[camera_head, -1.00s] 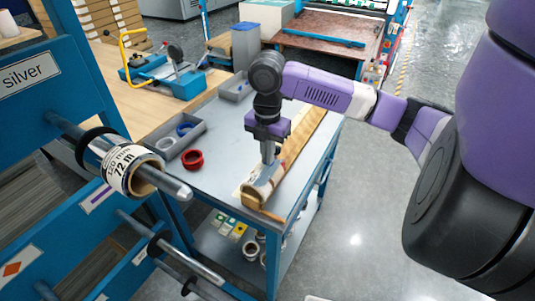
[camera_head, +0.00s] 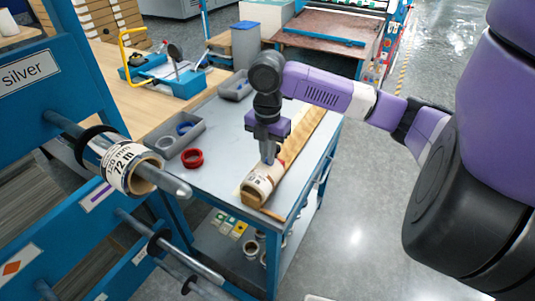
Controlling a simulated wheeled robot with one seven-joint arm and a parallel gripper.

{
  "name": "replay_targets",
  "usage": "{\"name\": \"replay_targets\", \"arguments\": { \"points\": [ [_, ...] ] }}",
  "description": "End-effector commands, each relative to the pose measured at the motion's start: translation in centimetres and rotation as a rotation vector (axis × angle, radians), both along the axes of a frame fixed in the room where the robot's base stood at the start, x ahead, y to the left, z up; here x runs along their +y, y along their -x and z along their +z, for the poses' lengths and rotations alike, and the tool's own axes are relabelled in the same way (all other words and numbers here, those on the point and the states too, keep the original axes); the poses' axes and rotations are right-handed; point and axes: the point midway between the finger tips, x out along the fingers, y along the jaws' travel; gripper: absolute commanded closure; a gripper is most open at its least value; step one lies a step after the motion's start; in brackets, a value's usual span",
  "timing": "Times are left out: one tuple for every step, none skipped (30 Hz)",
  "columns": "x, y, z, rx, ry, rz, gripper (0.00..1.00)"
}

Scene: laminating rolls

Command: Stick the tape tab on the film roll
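A film roll (camera_head: 259,184) with a white printed label lies in a wooden cradle (camera_head: 303,140) on the grey cart top. My gripper (camera_head: 270,160) points down over the far part of this roll, its fingertips at or just above the surface. A small red patch (camera_head: 281,162) shows right beside the fingertips, on or near the roll. It may be the tape tab; I cannot tell whether it is stuck down or held. The finger gap is too small to make out.
A red tape ring (camera_head: 192,158) lies on the cart beside a grey tray (camera_head: 181,138) holding blue and white rings. Another film roll (camera_head: 131,168) hangs on the "silver" rack's bar at left. A blue-framed bench device (camera_head: 165,77) stands behind.

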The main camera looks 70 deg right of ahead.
Motion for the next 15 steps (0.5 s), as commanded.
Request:
{"name": "replay_targets", "arguments": {
  "points": [
    [0.01, 0.02, -0.05, 0.001, 0.000, 0.000, 0.77],
    [0.01, 0.02, -0.05, 0.001, 0.000, 0.000, 0.71],
    [0.01, 0.02, -0.05, 0.001, 0.000, 0.000, 0.71],
    [0.01, 0.02, -0.05, 0.001, 0.000, 0.000, 0.71],
    [0.01, 0.02, -0.05, 0.001, 0.000, 0.000, 0.71],
    [0.01, 0.02, -0.05, 0.001, 0.000, 0.000, 0.71],
    [0.01, 0.02, -0.04, 0.001, 0.000, 0.000, 0.71],
    [0.01, 0.02, -0.04, 0.001, 0.000, 0.000, 0.71],
    [0.01, 0.01, -0.04, 0.001, 0.000, 0.000, 0.71],
    [0.01, 0.02, -0.03, 0.001, 0.000, 0.000, 0.71],
    [0.01, 0.01, -0.01, 0.001, 0.000, 0.000, 0.71],
    [0.01, 0.00, 0.08, 0.000, 0.000, 0.000, 0.71],
    [0.01, -0.01, 0.22, 0.000, 0.000, 0.000, 0.71],
    [0.00, -0.02, 0.42, 0.000, 0.000, 0.000, 0.71],
    [-0.03, -0.02, 0.79, 0.000, 0.001, 0.000, 0.71]
  ]
}}
